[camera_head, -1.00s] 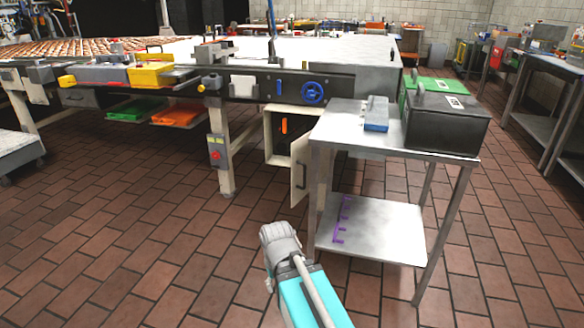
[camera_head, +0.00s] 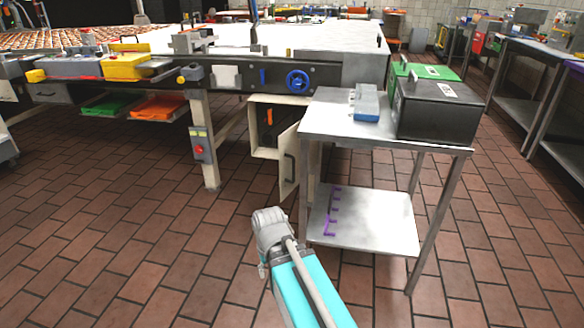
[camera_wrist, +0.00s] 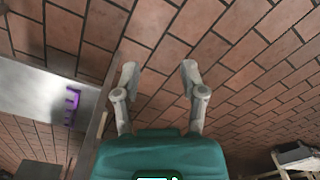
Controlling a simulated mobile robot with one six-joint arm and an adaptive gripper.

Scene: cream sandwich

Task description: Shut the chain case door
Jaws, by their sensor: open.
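The chain case (camera_head: 264,152) is a cream box under the long machine, with an orange item inside. Its cream door (camera_head: 289,165) stands open, swung out toward me on the right side, with a dark handle on it. The steel table covers part of the area to its right. My arm's end shows in the head view below and in front of the door, apart from it; the fingers cannot be made out there. In the wrist view my gripper (camera_wrist: 158,78) is open and empty over the brick floor.
A steel table (camera_head: 325,125) stands right of the door, with a black box (camera_head: 437,110) and a blue-grey item (camera_head: 366,103) on top. A purple rack (camera_head: 333,210) lies on its lower shelf. A machine leg (camera_head: 206,150) stands left. The floor in front is clear.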

